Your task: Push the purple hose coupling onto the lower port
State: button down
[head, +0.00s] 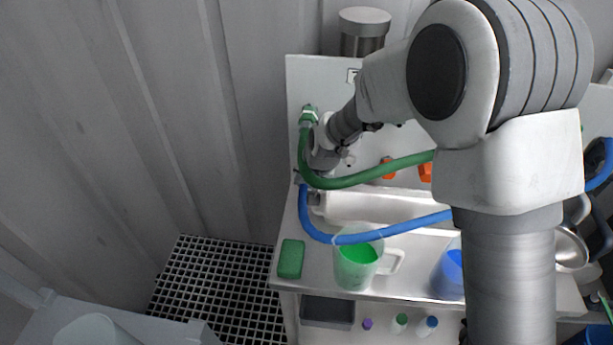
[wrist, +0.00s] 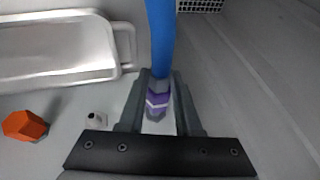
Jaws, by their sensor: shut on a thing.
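My gripper (wrist: 160,84) is shut on the purple hose coupling (wrist: 158,99), which sits between its two fingers in the wrist view. The coupling is on the end of the blue hose (wrist: 160,38), which leads away toward the top of that view. A pale piece (wrist: 155,126) shows just below the coupling; I cannot tell whether it is part of the coupling or the lower port. In the head view my gripper is at the panel's left side, mostly hidden by my wrist. The blue hose (head: 310,224) curves down from there. The coupling and lower port are not distinguishable in that view.
The green hose (head: 345,182) ends at a green coupling (head: 309,115) above my gripper. A jug of green liquid (head: 356,262) and a green block (head: 290,259) stand on the shelf. An orange knob (wrist: 24,126) and small grey fitting (wrist: 96,120) are left of my gripper.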

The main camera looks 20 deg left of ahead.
jog(key=shift+s+d, duration=0.2)
jog(key=shift+s, duration=0.35)
jog(key=shift+s+d, duration=0.15)
jog(key=shift+s, duration=0.35)
